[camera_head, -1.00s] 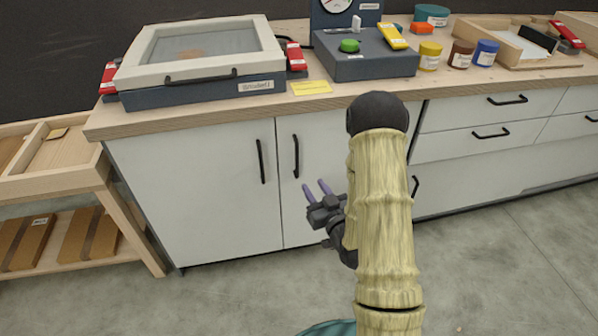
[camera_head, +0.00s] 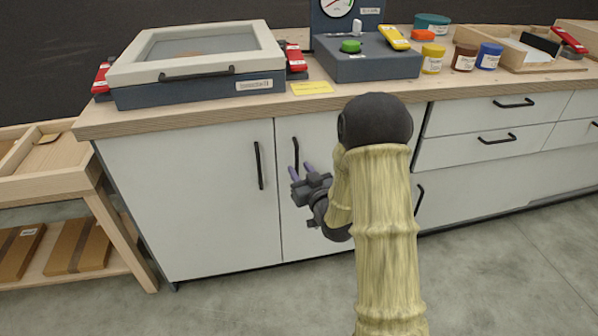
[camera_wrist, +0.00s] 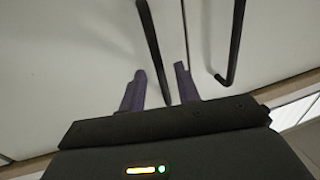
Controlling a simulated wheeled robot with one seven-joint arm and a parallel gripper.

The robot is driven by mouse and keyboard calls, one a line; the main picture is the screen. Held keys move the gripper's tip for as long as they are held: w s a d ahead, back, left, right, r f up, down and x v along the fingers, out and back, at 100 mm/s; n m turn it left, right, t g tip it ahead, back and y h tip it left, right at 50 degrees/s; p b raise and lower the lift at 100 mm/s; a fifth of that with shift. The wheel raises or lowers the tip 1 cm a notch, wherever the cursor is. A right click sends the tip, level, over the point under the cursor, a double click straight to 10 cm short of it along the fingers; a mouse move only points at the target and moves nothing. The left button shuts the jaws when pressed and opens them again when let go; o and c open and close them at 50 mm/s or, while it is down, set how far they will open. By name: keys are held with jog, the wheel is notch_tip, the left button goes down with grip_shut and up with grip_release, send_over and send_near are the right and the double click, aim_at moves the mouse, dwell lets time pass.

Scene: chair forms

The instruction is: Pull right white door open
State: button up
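The right white door (camera_head: 325,135) is closed beneath the counter and partly hidden by my arm. Its upright black handle (camera_head: 296,153) stands near its left edge. My gripper (camera_head: 301,169) is in front of the door, its two purple fingers pointing at the handle, one overlapping its lower part. In the wrist view my gripper (camera_wrist: 161,72) is open, and a black bar, which looks like this handle (camera_wrist: 152,45), runs between the fingers. I cannot tell whether they touch it. The left white door (camera_head: 195,195) is also closed, with its own handle (camera_head: 258,165).
The wooden countertop (camera_head: 205,115) juts over the doors. It carries a framed box (camera_head: 195,65), a dark blue unit with a green button (camera_head: 350,46) and several jars. A wooden rack (camera_head: 45,175) stands at the left. Drawers (camera_head: 490,140) are at the right. The floor is clear.

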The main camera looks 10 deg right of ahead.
jog(key=shift+w+a, duration=0.15)
jog(key=shift+w, duration=0.6)
grip_shut()
